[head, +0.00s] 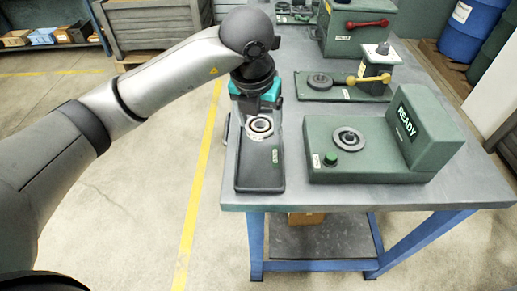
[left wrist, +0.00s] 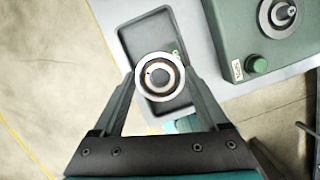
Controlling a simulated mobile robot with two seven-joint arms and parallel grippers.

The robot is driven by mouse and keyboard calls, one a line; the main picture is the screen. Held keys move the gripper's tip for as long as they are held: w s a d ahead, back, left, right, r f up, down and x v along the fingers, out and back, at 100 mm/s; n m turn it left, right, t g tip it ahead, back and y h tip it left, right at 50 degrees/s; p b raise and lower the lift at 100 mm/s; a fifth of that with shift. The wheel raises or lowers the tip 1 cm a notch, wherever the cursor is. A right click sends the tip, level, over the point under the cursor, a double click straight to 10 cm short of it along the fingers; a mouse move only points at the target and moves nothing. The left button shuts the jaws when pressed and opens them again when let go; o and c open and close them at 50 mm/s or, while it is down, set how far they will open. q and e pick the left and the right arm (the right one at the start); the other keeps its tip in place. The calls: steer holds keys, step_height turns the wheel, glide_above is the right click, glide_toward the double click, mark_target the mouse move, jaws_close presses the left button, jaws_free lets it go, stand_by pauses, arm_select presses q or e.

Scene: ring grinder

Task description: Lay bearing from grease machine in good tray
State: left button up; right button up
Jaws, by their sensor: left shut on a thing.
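The bearing (head: 260,126), a metal ring with a dark-edged centre, is in my left gripper (head: 261,120). In the left wrist view the bearing (left wrist: 160,77) sits between the two fingertips of the left gripper (left wrist: 160,80), which are shut on it. The good tray (head: 260,172) is a dark, shallow, rectangular tray with a small green label, at the table's left edge. The bearing appears over the tray's far part; the gap below it cannot be judged. The tray also shows behind the bearing in the left wrist view (left wrist: 152,36). My right gripper is not in view.
A green machine (head: 430,130) with a READY screen, a green button and a round metal part stands right of the tray. Behind it is a fixture with a yellow handle (head: 368,79). A green box with a red handle (head: 366,23) stands farther back.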

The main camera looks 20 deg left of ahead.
mark_target(261, 154)
arm_select(q)
step_height(261, 154, down, 8)
steer(key=shift+f+b, duration=0.15)
steer(key=shift+b, duration=0.4)
steer(key=shift+f, duration=0.1)
steer(key=o, duration=1.4)
steer(key=shift+c, duration=0.2)
